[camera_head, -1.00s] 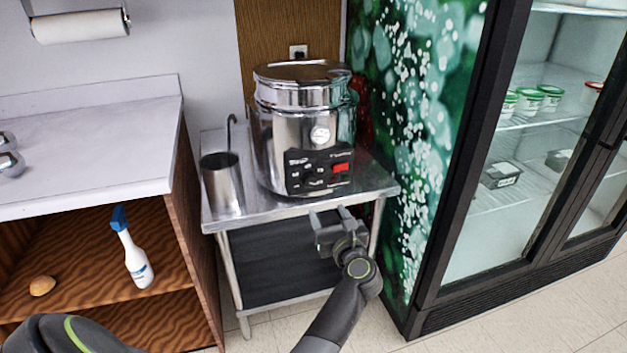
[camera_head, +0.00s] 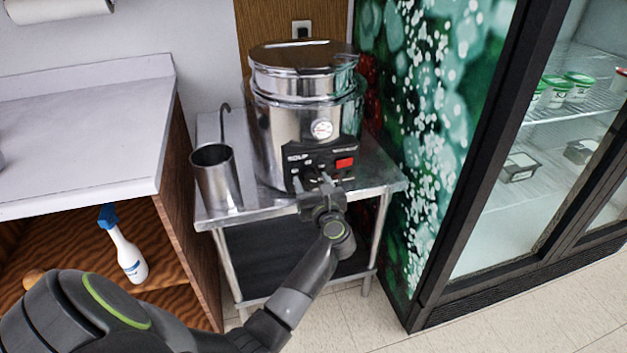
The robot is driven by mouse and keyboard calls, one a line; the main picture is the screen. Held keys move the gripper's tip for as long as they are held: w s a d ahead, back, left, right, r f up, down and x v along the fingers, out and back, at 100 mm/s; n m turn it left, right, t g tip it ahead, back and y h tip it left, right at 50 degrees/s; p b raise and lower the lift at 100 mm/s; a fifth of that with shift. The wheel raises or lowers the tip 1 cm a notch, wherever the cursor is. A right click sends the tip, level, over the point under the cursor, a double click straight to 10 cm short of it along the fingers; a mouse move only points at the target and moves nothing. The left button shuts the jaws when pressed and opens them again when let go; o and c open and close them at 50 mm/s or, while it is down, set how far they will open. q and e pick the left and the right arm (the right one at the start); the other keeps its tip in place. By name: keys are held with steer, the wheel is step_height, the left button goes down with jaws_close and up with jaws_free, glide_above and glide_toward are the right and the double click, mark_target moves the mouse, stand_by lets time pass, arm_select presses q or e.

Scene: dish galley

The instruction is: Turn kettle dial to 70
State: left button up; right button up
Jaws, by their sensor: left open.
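The kettle (camera_head: 285,125) is a large shiny steel soup kettle with a lid, standing on a small steel table. Its black control panel (camera_head: 298,157) faces me, with a red switch (camera_head: 345,163) and a round gauge (camera_head: 322,129) above. My left gripper (camera_head: 312,183) is open with its fingers at the lower part of the panel. The fingers cover the dial area, so I cannot see the dial or its setting, nor tell whether they touch it. My right gripper is not in view.
A steel cylinder with a ladle (camera_head: 216,178) stands left of the kettle on the steel table (camera_head: 240,216). A glass-door fridge (camera_head: 460,230) stands close on the right.

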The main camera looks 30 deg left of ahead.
arm_select(q)
steer(key=c, duration=1)
steer(key=shift+o, duration=0.2)
